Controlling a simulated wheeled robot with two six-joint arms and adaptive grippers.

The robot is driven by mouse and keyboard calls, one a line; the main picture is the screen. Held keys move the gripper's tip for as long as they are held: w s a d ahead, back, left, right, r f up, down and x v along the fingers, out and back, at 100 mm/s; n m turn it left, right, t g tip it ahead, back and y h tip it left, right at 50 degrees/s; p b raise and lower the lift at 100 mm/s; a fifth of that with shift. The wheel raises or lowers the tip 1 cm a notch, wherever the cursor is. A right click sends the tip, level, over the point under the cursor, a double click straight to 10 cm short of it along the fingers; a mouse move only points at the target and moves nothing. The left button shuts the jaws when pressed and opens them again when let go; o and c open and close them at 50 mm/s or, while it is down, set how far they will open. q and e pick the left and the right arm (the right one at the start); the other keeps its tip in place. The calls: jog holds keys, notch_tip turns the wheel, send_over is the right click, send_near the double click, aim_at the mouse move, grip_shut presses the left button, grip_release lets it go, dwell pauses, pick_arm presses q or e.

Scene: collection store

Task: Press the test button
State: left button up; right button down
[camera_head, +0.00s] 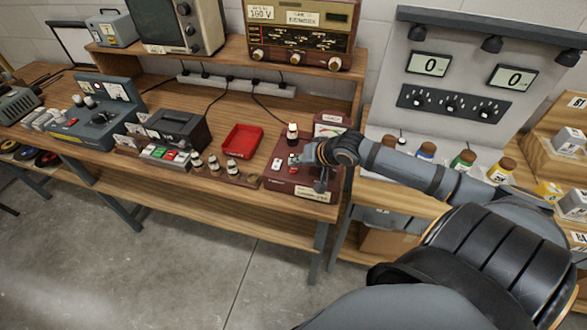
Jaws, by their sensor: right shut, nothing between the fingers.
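A maroon tester box (277,184) stands at the right end of the wooden bench, with a meter (328,119) at its back and a pale label (313,193) on its front. My right gripper (312,168) is shut and empty, low over the right part of the tester. It hides part of the top panel. I cannot tell which control there is the test button, nor whether the fingers touch it. My left gripper is out of view.
A red tray (243,140) and several small tubes in a wooden rack (222,172) are left of the tester. A dark box (178,128) and a grey-blue instrument (98,112) stand farther left. Several capped jars (463,160) stand on the right-hand table, behind my forearm.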

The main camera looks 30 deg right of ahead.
aim_at(296, 170)
jog(key=shift+f, duration=0.1)
jog(key=shift+f, duration=0.3)
jog(key=shift+f+b, duration=0.35)
jog(key=shift+f, duration=0.1)
dwell(0.6)
dwell(0.3)
jog(key=shift+r+p, duration=0.85)
jog(key=shift+p, duration=0.2)
notch_tip(296, 170, up, 5)
jog(key=p, duration=0.6)
jog(key=shift+r, duration=0.15)
